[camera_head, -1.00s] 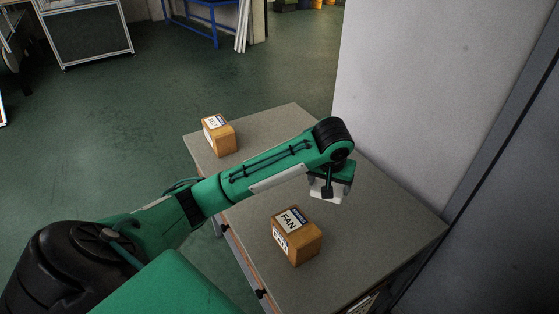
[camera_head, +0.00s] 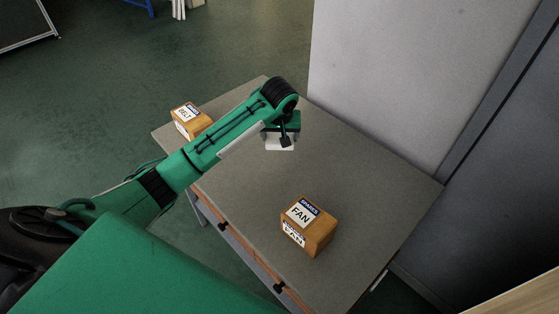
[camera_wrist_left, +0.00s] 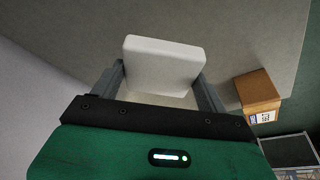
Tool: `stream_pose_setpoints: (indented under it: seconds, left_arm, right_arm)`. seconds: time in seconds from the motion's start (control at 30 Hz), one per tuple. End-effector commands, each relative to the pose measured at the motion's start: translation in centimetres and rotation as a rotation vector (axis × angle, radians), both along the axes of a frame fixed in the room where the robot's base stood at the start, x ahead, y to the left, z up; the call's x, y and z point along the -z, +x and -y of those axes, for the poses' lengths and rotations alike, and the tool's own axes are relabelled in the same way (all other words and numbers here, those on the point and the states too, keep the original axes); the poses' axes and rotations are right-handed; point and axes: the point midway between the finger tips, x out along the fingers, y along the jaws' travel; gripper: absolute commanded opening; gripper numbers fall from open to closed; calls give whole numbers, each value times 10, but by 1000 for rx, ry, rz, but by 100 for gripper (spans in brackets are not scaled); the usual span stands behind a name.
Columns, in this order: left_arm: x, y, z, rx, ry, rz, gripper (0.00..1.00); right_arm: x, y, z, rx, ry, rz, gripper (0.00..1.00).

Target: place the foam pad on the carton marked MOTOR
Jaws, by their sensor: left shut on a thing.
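My left gripper (camera_head: 281,140) is shut on the foam pad, a white block (camera_head: 279,145). In the left wrist view the pad (camera_wrist_left: 163,65) sits between the two fingers (camera_wrist_left: 160,90). The gripper holds it above the far part of the grey table. Two brown cartons stand on the table: one marked FAN (camera_head: 318,235) near the front, and one marked BELT (camera_head: 199,124) at the far left, partly behind my left arm. No carton marked MOTOR is visible. My right gripper is out of view.
The table (camera_head: 370,190) is bare between the FAN carton and its right edge. A pale wall panel (camera_head: 400,80) stands close behind the table's far right edge. The BELT carton also shows at the right in the left wrist view (camera_wrist_left: 257,90).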

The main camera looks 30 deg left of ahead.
Motion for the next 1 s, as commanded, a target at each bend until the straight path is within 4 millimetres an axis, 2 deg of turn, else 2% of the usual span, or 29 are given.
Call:
stream_pose_setpoints:
  seconds: [0.1, 0.3, 0.53, 0.8, 1.0]
  left_arm:
    - [32, -1, -1, -1, 1, -4, 55]
    - [77, 0, 0, -2, 1, -2, 55]
    - [100, 0, 0, 0, 0, 0, 55]
    - [136, 0, 0, 0, 0, 1, 55]
    - [139, 0, 0, 0, 1, 2, 55]
  right_arm:
    - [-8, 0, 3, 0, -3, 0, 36]
    - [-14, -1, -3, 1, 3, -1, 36]
    - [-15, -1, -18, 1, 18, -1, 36]
    - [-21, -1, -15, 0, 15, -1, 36]
    - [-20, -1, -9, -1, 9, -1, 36]
